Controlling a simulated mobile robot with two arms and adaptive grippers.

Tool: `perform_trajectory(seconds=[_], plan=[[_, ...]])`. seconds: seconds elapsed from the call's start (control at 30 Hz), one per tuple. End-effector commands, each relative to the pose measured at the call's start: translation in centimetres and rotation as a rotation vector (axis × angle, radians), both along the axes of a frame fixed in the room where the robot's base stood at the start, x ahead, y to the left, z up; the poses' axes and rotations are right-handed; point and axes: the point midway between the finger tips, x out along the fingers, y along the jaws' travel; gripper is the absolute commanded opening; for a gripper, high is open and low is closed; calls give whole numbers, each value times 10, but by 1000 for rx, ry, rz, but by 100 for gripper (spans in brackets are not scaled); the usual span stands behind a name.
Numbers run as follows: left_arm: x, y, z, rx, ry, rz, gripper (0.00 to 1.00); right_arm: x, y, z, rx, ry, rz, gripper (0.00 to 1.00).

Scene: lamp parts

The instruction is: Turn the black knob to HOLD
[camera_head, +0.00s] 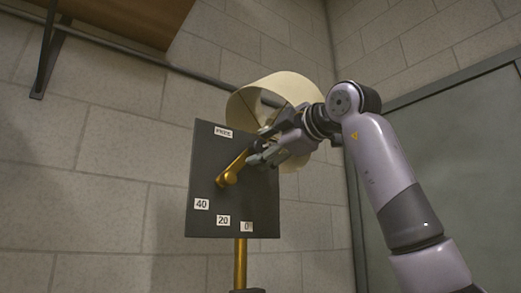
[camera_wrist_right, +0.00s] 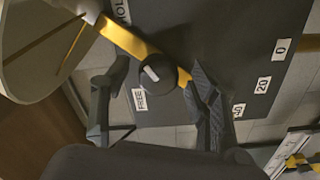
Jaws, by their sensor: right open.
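The black knob (camera_wrist_right: 171,70) shows in the right wrist view, round, with a white mark on its left side, in front of a brass bar (camera_wrist_right: 130,42). My right gripper (camera_wrist_right: 157,72) is open, one finger on each side of the knob, the right finger closer to it. Contact cannot be told. A label reading HOL, cut off (camera_wrist_right: 122,10), lies up and left of the knob; a FREE label (camera_wrist_right: 139,99) lies below left. In the head view my right gripper (camera_head: 256,157) reaches the dark panel (camera_head: 207,160) and hides the knob. My left gripper is out of view.
A cream lampshade (camera_head: 255,98) stands right behind the gripper. The panel also has labels 40 (camera_head: 202,204), 20 (camera_head: 223,221) and 0 (camera_head: 246,226), and sits on a brass post (camera_head: 240,263). A wooden shelf (camera_head: 125,15) hangs upper left.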

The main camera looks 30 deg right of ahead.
Motion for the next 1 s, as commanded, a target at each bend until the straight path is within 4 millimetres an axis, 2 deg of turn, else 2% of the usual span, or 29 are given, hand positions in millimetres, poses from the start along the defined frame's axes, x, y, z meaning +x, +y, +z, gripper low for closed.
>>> perform_trajectory(seconds=[0.2,0.43,0.6,1.0], plan=[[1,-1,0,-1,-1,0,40,-48,-8,1,0,-5,-2,54],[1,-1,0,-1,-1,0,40,-86,-13,0,0,-2,-2,54],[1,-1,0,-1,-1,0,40,-97,-14,0,0,0,-1,54],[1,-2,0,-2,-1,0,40,-98,-14,0,0,0,-1,54]])
